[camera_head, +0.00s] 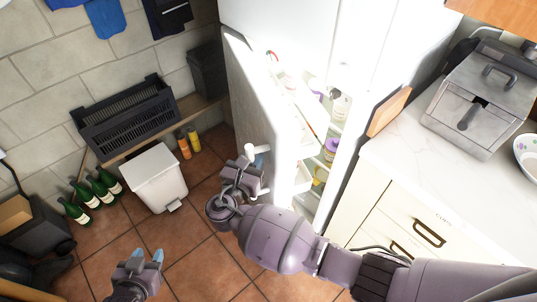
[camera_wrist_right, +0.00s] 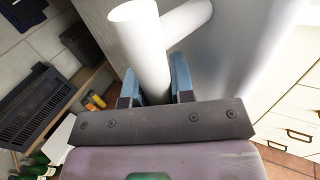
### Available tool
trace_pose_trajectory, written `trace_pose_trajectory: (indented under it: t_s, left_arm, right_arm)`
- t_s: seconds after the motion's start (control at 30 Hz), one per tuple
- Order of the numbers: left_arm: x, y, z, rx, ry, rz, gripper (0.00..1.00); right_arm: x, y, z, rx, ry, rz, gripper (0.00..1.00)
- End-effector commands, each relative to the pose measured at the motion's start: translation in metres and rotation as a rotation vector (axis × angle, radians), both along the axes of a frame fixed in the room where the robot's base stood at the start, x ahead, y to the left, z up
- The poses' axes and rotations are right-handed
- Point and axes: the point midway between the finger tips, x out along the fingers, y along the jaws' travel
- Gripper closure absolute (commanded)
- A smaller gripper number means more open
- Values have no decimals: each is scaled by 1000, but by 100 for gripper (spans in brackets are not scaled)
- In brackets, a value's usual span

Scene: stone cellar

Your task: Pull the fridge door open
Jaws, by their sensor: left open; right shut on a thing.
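The fridge door (camera_head: 253,95) stands partly open, swung out to the left of the bright fridge interior (camera_head: 318,130). Its white handle (camera_head: 250,149) sticks out from the door's outer face; the handle also shows large in the right wrist view (camera_wrist_right: 139,35). My right gripper (camera_head: 254,160) is shut on the handle, with a blue fingertip on either side of it in the right wrist view (camera_wrist_right: 156,80). My left gripper (camera_head: 148,257) is open and empty, low over the floor at the bottom left, away from the door.
A white bin (camera_head: 155,178), orange bottles (camera_head: 188,142) and several green bottles (camera_head: 92,192) stand on the tiled floor left of the door. A black crate (camera_head: 124,115) is by the wall. A counter with drawers (camera_head: 405,225) stands right of the fridge.

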Motion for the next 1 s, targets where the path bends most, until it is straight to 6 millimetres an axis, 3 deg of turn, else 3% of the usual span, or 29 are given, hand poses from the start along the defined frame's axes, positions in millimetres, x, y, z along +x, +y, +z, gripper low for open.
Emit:
trace_pose_trajectory:
  t_s: [0.3, 0.33, 0.4, 0.77, 1.0]
  left_arm:
    - [1, 0, 2, 0, -4, 0, 57]
    - [1, 0, 2, 0, -5, 0, 57]
    - [2, -1, 3, 0, -6, -1, 57]
    - [3, -1, 3, -1, -9, -2, 57]
    - [4, -1, 2, -1, -12, -2, 57]
  right_arm:
    - [-2, 2, -2, 0, 4, -2, 100]
    - [-2, 1, -2, 0, 4, -2, 76]
    - [-2, 1, -2, 0, 4, -2, 66]
    - [-5, 4, -1, 0, 2, -1, 66]
    - [-37, 19, -2, 2, 4, 0, 66]
